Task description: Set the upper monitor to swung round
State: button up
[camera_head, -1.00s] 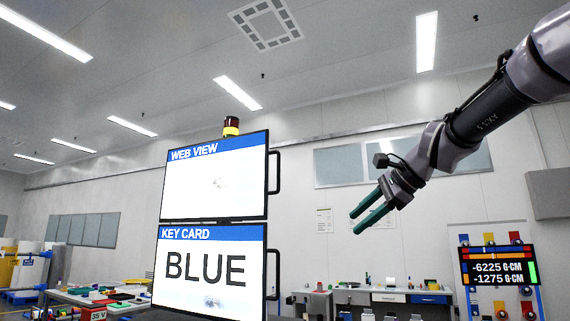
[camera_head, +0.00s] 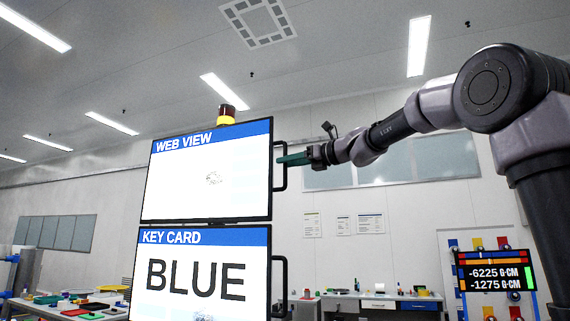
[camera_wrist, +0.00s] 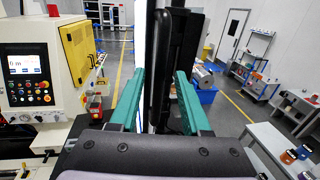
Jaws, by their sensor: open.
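The upper monitor (camera_head: 208,195) shows "WEB VIEW" and faces me, angled a little, with a black handle (camera_head: 284,181) on its right edge. My gripper (camera_head: 287,160) is at the upper part of this handle, coming from the right. In the wrist view, the open teal fingers of my gripper (camera_wrist: 160,92) stand on either side of a black upright part, which looks like the handle (camera_wrist: 158,75). A bright strip of screen shows beside it. I cannot tell whether either finger touches the handle.
The lower monitor (camera_head: 197,260) reads "KEY CARD" and "BLUE", just beneath, with its own handle (camera_head: 280,285). A beacon light (camera_head: 226,114) stands above the upper monitor. A display (camera_head: 495,271) on a rack is at the right. Benches stand behind.

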jog(key=shift+x, duration=0.8)
grip_shut()
dwell(0.9)
